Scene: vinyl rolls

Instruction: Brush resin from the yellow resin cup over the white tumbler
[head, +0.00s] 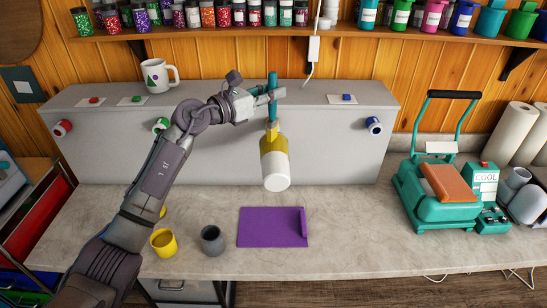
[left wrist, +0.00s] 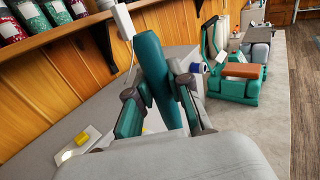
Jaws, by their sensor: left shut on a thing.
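My left gripper (head: 268,96) is shut on the teal handle of a brush (head: 272,83), which also shows between the fingers in the left wrist view (left wrist: 160,80). The brush points down, and its yellow lower end (head: 271,133) is at the top of the white tumbler (head: 276,172), seeming to touch it. The tumbler's upper part looks yellow and its lower end white. It sticks out in front of the grey box; its mount is hidden. The yellow resin cup (head: 163,243) stands on the counter, right of my left forearm. My right gripper is not in view.
The long grey box (head: 330,130) has red, green and blue round pegs on its front and a mug (head: 160,78) on top. A grey cup (head: 212,240) and a purple mat (head: 265,228) lie in front. A teal press (head: 440,190) stands right.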

